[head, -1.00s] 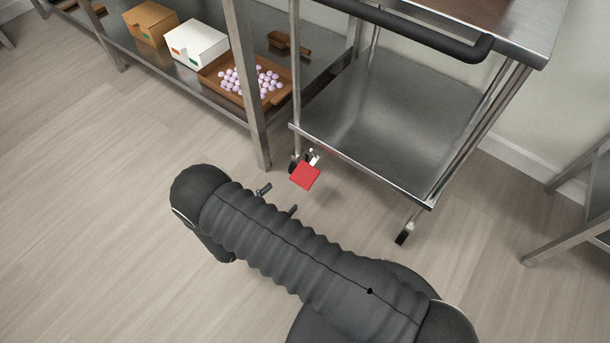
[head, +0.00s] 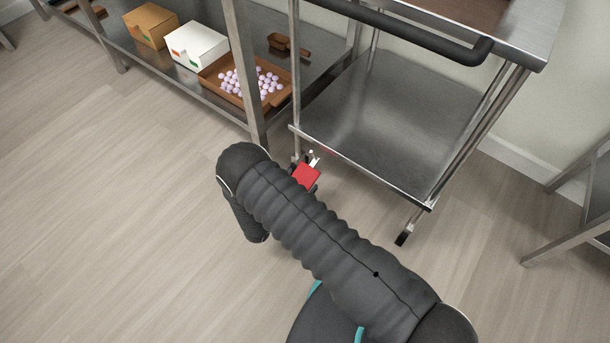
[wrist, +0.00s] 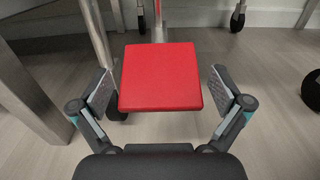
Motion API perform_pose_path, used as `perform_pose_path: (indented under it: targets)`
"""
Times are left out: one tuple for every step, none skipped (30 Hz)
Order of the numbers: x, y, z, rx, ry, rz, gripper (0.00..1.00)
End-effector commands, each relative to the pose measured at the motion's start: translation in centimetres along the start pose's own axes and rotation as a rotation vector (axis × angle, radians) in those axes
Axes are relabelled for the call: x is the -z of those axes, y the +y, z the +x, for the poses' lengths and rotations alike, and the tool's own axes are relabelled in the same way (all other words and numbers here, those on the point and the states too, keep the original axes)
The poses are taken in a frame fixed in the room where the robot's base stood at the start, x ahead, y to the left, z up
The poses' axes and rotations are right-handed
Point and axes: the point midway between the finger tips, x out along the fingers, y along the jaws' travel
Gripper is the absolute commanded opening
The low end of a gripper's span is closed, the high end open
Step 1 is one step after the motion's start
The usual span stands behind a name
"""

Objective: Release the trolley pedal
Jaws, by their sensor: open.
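The red trolley pedal (head: 306,176) sits low at the near-left foot of the steel trolley (head: 390,120). In the head view my arm hides part of it. In the wrist view the flat red pedal (wrist: 160,77) fills the middle, square and facing the camera. My gripper (wrist: 161,90) is open, with one finger on each side of the pedal. A narrow gap shows at the left finger and a somewhat similar one at the right. Whether the fingertips are level with the pedal in depth, I cannot tell. A dark caster (wrist: 116,108) shows behind the pedal's lower left.
A steel table leg (head: 243,75) stands close left of the pedal; it also looms at the left in the wrist view (wrist: 28,90). Its lower shelf holds a wooden tray (head: 206,77) of lilac sweets and two boxes. Floor on the left is clear.

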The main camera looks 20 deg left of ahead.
Motion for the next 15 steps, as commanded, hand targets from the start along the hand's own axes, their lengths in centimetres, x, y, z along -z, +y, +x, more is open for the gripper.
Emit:
perform_pose_path:
  targets:
    - [0.0, -0.1, 0.6, 0.002, 0.0, 0.0, 1.0]
    - [0.0, 0.0, 0.9, 0.001, 0.0, 0.0, 1.0]
    - [0.0, 0.0, 1.2, 0.001, 0.0, 0.0, 1.0]
    - [0.0, 0.0, 1.4, 0.001, 0.0, 0.0, 1.0]
    - [0.0, 0.0, 1.5, 0.001, 0.0, 0.0, 1.0]
    - [0.0, -0.1, 1.7, 0.001, 0.0, 0.0, 1.0]
    - [0.0, 0.0, 1.8, 0.001, 0.0, 0.0, 1.0]
    - [0.0, 0.0, 1.8, 0.001, 0.0, 0.0, 1.0]
    - [0.0, 0.0, 1.9, 0.0, 0.0, 0.0, 1.0]
    - [0.0, 0.0, 1.9, 0.0, 0.0, 0.0, 1.0]
    - [0.0, 0.0, 1.9, 0.0, 0.0, 0.0, 1.0]
    - [0.0, 0.0, 1.9, 0.0, 0.0, 0.0, 1.0]
    - [0.0, 0.0, 1.9, 0.0, 0.0, 0.0, 1.0]
    - [0.0, 0.0, 1.9, 0.0, 0.0, 0.0, 1.0]
    - [0.0, 0.0, 1.9, 0.0, 0.0, 0.0, 1.0]
